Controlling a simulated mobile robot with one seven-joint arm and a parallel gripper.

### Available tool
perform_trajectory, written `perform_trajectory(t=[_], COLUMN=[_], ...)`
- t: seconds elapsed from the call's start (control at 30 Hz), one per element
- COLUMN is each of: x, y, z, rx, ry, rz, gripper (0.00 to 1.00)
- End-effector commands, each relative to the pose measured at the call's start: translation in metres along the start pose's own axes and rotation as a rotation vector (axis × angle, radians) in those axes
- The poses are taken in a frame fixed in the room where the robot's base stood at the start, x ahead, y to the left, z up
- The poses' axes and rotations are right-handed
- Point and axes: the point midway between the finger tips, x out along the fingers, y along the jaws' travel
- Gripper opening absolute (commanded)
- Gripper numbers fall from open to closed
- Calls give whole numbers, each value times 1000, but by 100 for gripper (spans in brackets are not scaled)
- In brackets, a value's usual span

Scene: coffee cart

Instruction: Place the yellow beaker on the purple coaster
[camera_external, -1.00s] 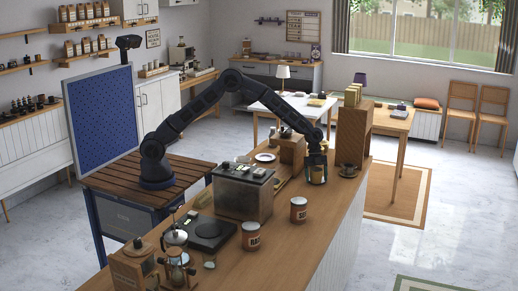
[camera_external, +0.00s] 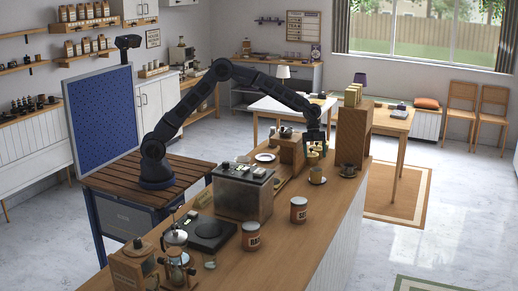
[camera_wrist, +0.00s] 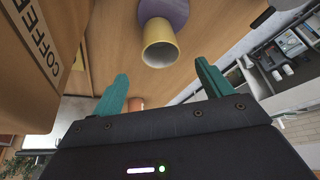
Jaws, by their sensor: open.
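The yellow beaker (camera_external: 316,175) stands upright on the counter near its far end. In the wrist view the beaker (camera_wrist: 160,45) shows its open mouth, with its base on the round purple coaster (camera_wrist: 172,11). In the external view the coaster is small and mostly hidden under the beaker. My gripper (camera_external: 316,151) is above and just behind the beaker, clear of it. In the wrist view my gripper (camera_wrist: 163,78) has its two teal fingers spread wide with nothing between them.
A dark cup (camera_external: 348,170) stands to the beaker's right, and a tall wooden box (camera_external: 352,136) is behind it. A wooden box marked COFFEE (camera_wrist: 38,35) is close at left.

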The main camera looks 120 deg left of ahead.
Motion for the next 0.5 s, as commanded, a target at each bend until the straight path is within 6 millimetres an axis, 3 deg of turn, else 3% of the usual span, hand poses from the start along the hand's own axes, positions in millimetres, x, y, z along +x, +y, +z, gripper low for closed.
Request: perform_trajectory(t=[0.17, 0.27, 0.5], x=[-7, -21, -68], y=[7, 23, 93], z=[-8, -24, -75], rx=[-6, -26, -115], ry=[-7, -23, -79], rz=[-3, -8, -35], gripper=[78, 78, 78])
